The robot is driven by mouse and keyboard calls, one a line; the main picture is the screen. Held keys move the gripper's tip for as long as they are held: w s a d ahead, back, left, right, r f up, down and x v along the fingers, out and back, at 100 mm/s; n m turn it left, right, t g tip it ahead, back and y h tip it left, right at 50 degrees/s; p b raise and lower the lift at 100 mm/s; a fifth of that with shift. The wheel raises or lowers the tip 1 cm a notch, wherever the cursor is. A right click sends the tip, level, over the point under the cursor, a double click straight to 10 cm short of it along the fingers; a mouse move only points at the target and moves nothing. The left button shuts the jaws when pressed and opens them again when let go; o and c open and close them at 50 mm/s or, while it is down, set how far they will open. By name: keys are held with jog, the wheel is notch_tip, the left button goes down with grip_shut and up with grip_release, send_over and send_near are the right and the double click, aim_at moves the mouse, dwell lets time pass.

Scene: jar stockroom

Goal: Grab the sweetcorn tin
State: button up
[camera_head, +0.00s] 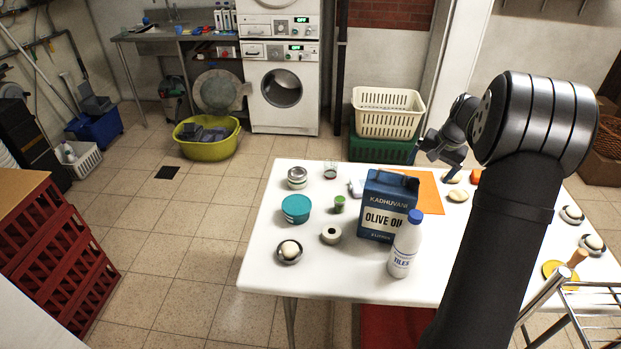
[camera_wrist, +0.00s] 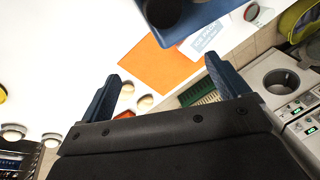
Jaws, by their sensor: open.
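No tin that I can clearly read as sweetcorn shows. A short silver tin or jar (camera_head: 297,178) stands at the table's back left, its label too small to read. A small green container (camera_head: 339,204) stands left of the blue olive oil can (camera_head: 388,205), also unreadable. My gripper (camera_head: 443,156) is above the table's back edge, right of the oil can and well apart from both. In the wrist view, my gripper (camera_wrist: 162,70) is open with nothing between its fingers. The orange sheet (camera_wrist: 155,58) lies below and beyond them. The area behind the oil can is partly hidden.
A white-and-blue bottle (camera_head: 405,245) stands before the oil can. A teal tub (camera_head: 295,208), a white ring-shaped roll (camera_head: 331,234) and a bowl with an egg-like item (camera_head: 289,251) are at the left.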

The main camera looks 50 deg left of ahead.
jog(key=s+a+f+n, duration=0.1)
jog(key=s+a+n, duration=0.2)
jog(key=a, duration=0.6)
jog(key=s+a+f+n, duration=0.2)
jog(key=s+a, duration=0.1)
jog(key=a, duration=0.7)
jog(key=n+y, duration=0.1)
jog(key=n, duration=0.4)
send_near(298, 173)
jog(key=shift+n+t, duration=0.3)
jog(key=x, duration=0.5)
jog(key=shift+s+f, duration=0.15)
jog(key=shift+f, duration=0.25)
jog(key=shift+x, duration=2.9)
jog(key=shift+s, duration=0.1)
jog(key=shift+a, duration=0.1)
jog(key=c, duration=1.2)
jog(key=shift+r, duration=0.1)
